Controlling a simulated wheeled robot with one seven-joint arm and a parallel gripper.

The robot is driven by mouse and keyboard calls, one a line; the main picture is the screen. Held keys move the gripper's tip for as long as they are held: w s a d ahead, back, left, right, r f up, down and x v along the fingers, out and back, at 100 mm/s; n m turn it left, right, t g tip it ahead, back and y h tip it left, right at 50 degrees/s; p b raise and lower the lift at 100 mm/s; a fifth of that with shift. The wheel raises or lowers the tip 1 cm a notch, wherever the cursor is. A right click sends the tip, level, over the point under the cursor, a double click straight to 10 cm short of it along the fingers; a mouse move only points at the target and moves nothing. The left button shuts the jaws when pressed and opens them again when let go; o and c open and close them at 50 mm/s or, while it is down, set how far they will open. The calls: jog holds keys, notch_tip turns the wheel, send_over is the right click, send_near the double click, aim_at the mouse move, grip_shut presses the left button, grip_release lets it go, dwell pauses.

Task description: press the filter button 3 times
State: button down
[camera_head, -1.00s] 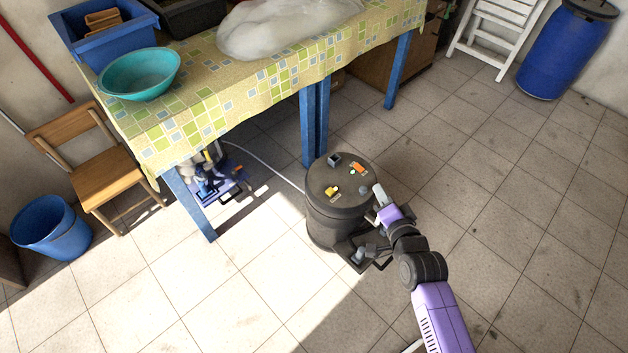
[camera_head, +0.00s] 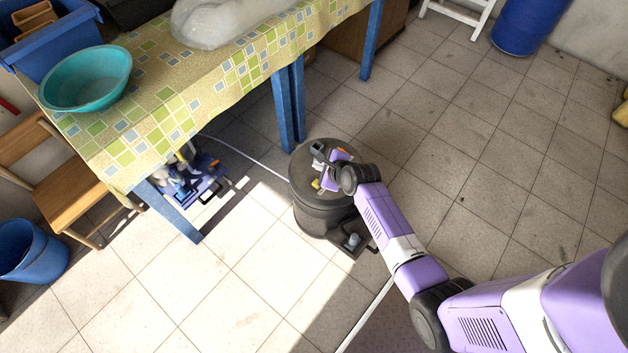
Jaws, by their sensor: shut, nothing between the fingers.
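A dark grey drum-shaped filter (camera_head: 322,217) stands on the floor beside a table leg. On its lid a dark boxy part (camera_head: 317,149) and a yellow part (camera_head: 316,184) show. My gripper (camera_head: 322,168) is shut and empty, over the middle of the lid between the dark and yellow parts. I cannot tell whether its tips touch anything.
A table with a checked cloth (camera_head: 160,125) stands behind and left, its blue legs (camera_head: 285,105) near the filter. A black bracket (camera_head: 352,240) with a fitting is at the filter's base. A pale cable (camera_head: 243,146) runs behind. The floor at right (camera_head: 470,150) is clear.

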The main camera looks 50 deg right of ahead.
dwell(0.4)
jog(key=b, duration=0.7)
send_over(315, 180)
jog(key=s, duration=0.2)
jog(key=f, duration=0.6)
jog(key=shift+s+a+f, duration=0.2)
jog(key=shift+a+f, duration=0.1)
jog(key=shift+a, duration=0.05)
jog(key=shift+f+b, duration=0.65)
jog(key=shift+f, duration=0.4)
jog(key=shift+f, duration=0.4)
jog(key=shift+f+b, duration=0.4)
jog(key=shift+f, duration=0.15)
dwell(0.6)
jog(key=shift+r, duration=0.15)
jog(key=shift+r+p, duration=0.8)
jog(key=shift+p, duration=0.3)
